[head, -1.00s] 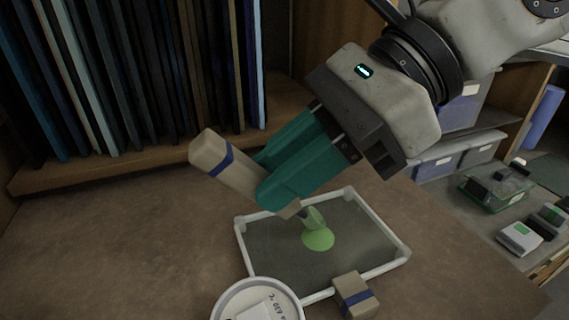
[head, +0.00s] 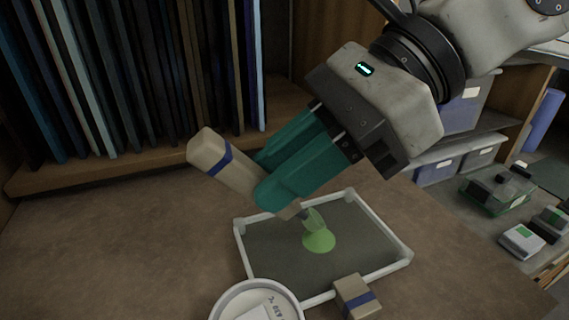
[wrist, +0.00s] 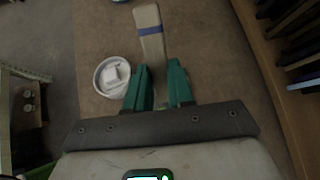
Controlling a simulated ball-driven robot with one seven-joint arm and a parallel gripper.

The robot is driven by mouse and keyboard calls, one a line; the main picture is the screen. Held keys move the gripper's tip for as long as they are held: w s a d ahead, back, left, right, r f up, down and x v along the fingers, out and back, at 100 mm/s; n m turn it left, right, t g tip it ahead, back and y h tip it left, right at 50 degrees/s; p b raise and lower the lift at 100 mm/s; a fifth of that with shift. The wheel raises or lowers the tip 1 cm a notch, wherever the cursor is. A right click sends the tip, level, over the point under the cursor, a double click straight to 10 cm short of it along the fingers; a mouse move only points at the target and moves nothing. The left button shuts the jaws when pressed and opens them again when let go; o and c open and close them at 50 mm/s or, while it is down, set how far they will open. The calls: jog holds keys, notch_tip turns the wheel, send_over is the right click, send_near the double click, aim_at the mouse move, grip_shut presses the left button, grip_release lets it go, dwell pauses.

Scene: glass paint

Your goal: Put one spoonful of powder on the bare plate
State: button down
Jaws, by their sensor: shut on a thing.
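My gripper (head: 268,178) is shut on the beige handle of a spoon (head: 215,158), which has a blue band; the handle also shows in the wrist view (wrist: 149,30). The spoon slants down to the right, and its small bowl (head: 313,217) is tipped over the plate. The plate (head: 360,235) is a dark grey sheet in a white frame, lying on the table. A small heap of light green powder (head: 319,242) lies on it right under the bowl. Whether powder remains in the bowl cannot be told.
A round white dish (head: 226,300) with a label stands at the plate's near left corner, partly out of frame. A beige block with a blue band (head: 354,294) is at the near edge. Upright panels (head: 130,80) fill a rack behind. The table is clear at left.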

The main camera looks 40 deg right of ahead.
jog(key=shift+f, duration=0.1)
jog(key=shift+r+p, duration=0.5)
jog(key=shift+r, duration=0.65)
jog(key=shift+r+p, duration=0.85)
jog(key=shift+r, duration=1.2)
jog(key=shift+s+f, duration=0.1)
